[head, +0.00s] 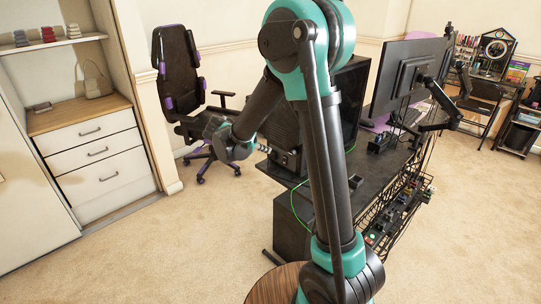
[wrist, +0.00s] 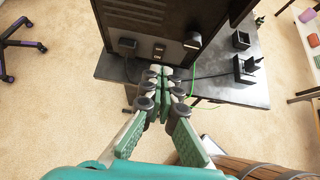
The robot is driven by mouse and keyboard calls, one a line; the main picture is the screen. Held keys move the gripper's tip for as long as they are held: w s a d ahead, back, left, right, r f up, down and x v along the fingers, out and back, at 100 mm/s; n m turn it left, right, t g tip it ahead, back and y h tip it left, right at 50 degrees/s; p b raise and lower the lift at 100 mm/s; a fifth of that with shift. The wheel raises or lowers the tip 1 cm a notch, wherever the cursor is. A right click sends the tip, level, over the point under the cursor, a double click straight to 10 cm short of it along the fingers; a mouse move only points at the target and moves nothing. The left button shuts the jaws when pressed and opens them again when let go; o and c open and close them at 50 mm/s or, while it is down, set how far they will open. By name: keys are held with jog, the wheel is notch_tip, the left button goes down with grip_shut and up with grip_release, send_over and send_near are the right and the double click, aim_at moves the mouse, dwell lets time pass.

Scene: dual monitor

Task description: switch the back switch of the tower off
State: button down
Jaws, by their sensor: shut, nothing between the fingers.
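The black tower (wrist: 146,22) stands on the dark desk with its back towards me. Its back switch (wrist: 159,48) is a small dark rocker right of a black power plug (wrist: 127,45); pale lettering shows just below the switch. My gripper (wrist: 163,70) is shut and empty, its fingertips just below the switch in the wrist view. I cannot tell whether they touch the tower. In the head view the tower (head: 352,100) is partly hidden behind my arm, and my gripper (head: 262,146) is at its lower back.
The desk (wrist: 230,90) carries black adapters (wrist: 245,68) and a green cable beside the tower. In the head view a monitor (head: 405,72) stands on the right, an office chair (head: 180,80) behind. A round wooden top (head: 275,283) is near my base. Carpet is open at left.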

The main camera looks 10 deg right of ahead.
jog(key=shift+s+a+r, duration=0.25)
jog(key=shift+a+r, duration=0.05)
jog(key=shift+r, duration=0.2)
jog(key=shift+s+a+r, duration=0.2)
jog(key=shift+a+r, duration=0.1)
jog(key=shift+r, duration=0.2)
